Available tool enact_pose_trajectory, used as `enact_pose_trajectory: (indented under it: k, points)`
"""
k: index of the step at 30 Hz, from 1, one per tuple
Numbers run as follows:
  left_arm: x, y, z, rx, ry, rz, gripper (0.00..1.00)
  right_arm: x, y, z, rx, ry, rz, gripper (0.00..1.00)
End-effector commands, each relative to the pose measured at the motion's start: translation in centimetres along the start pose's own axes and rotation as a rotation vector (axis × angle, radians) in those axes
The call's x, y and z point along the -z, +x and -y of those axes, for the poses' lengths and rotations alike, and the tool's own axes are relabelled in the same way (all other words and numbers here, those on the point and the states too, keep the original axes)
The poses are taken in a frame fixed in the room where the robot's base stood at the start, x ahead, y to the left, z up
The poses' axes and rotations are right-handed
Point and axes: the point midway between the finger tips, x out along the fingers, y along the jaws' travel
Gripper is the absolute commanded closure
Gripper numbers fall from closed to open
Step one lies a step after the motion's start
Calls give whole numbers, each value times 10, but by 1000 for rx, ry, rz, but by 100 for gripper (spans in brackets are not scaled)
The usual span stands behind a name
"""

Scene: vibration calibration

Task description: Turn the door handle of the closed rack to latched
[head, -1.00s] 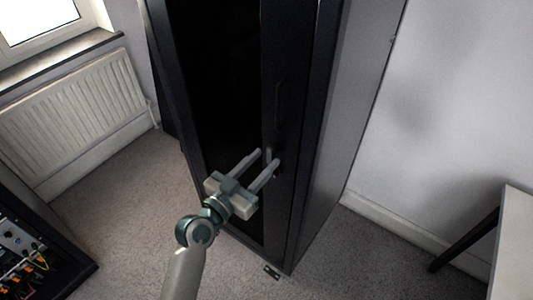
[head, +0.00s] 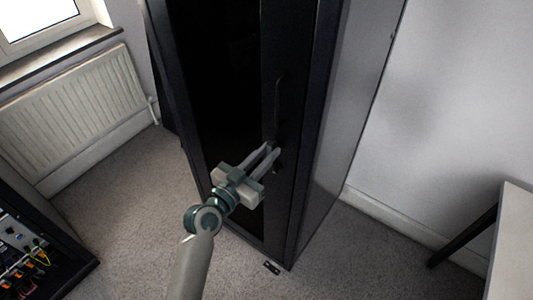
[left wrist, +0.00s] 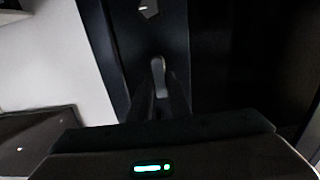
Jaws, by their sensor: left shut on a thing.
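The closed rack (head: 318,130) is a tall black cabinet in the middle of the head view. Its dark door handle (head: 279,98) is a slim bar running up and down on the door's right-hand frame. My left gripper (head: 271,149) is shut on the lower end of the handle, reaching in from below left. In the left wrist view, the handle's rounded grey end (left wrist: 158,72) shows between the two dark fingers of the left gripper (left wrist: 160,90). The fingers hide part of the handle. My right gripper is not in view.
A radiator (head: 75,115) stands under a window at the left. Open equipment with coloured cables (head: 28,250) is at the lower left. A pale table (head: 512,250) is at the right. A small dark piece (head: 271,268) lies on the carpet before the rack.

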Motion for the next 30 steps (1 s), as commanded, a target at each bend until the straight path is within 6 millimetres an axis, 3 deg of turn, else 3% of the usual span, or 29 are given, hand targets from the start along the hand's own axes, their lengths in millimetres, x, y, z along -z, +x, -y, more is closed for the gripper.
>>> enact_pose_trajectory:
  k: [14, 30]
  points:
    - [1, 0, 1, -1, -183, 2, 100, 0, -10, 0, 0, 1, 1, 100]
    - [0, 0, 5, 0, -673, 2, 100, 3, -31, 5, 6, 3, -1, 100]
